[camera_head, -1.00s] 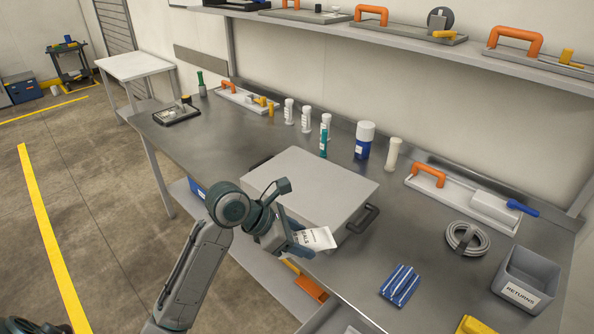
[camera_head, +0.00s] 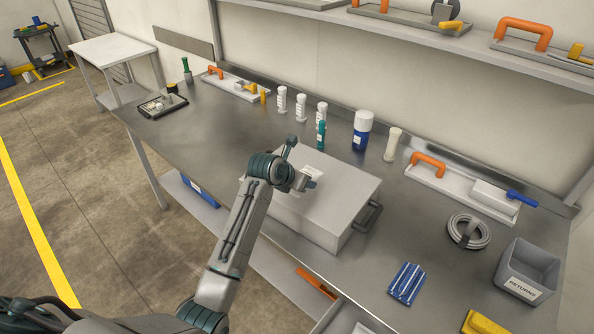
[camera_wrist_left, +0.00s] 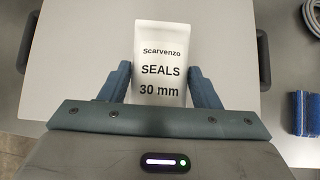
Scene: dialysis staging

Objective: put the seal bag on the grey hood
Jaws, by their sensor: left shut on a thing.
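The seal bag (camera_wrist_left: 161,66), a white packet printed "Scarvenzo SEALS 30 mm", lies between the two blue fingers of my left gripper (camera_wrist_left: 161,84) in the left wrist view. The gripper is shut on it. In the head view my left gripper (camera_head: 304,181) is over the top of the grey hood (camera_head: 325,200), a box with a flat top and a dark side handle. A bit of the bag (camera_head: 314,171) shows beyond the gripper there. I cannot tell whether the bag touches the hood top. My right gripper is not in view.
Several white bottles, a teal tube (camera_head: 321,134) and a blue-and-white canister (camera_head: 362,135) stand behind the hood. A hose coil (camera_head: 468,231), a grey returns bin (camera_head: 526,272) and a blue striped pack (camera_head: 406,283) are at right. The bench left of the hood is largely clear.

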